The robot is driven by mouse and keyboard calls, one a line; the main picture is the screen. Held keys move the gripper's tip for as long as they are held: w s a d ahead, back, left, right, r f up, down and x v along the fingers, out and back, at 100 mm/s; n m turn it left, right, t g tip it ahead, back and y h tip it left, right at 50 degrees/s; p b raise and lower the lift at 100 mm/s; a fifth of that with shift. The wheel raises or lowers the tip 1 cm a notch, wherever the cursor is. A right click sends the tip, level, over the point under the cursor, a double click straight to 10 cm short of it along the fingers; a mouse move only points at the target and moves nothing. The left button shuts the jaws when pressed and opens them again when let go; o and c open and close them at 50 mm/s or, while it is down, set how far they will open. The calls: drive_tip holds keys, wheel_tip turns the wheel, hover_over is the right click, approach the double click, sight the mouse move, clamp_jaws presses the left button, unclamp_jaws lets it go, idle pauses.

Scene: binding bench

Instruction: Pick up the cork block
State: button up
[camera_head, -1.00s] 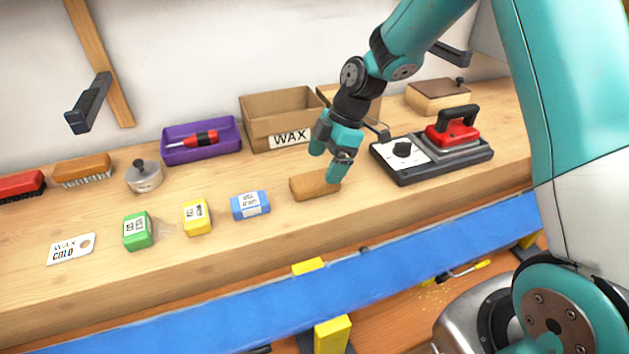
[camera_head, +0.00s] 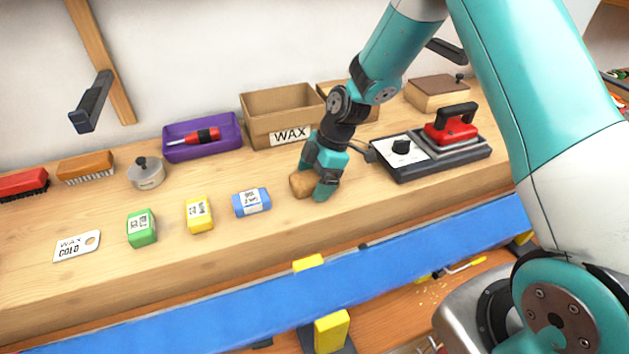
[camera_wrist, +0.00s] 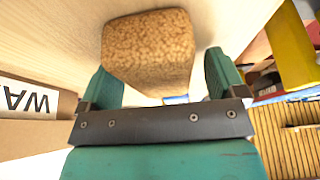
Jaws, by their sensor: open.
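The cork block (camera_head: 300,184) is a brown, grainy block lying on the wooden bench, to the right of the blue wax block. In the wrist view my gripper (camera_wrist: 164,82) is open, one teal finger to each side of the block. A gap shows by the right finger; whether the left finger touches the block I cannot tell. My fingers partly hide the block in the head view.
A blue wax block (camera_head: 252,202), a yellow one (camera_head: 199,216) and a green one (camera_head: 142,228) lie to the left. The cardboard WAX box (camera_head: 283,115) stands behind my gripper. A red iron (camera_head: 452,128) on its stand is to the right.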

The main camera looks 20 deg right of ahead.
sight(314, 175)
drive_tip(key=shift+f, duration=0.15)
drive_tip(key=c, duration=1)
drive_tip(key=shift+r, duration=0.2)
wheel_tip(314, 175, up, 20)
drive_tip(key=b, duration=0.1)
drive_tip(key=shift+b, duration=0.4)
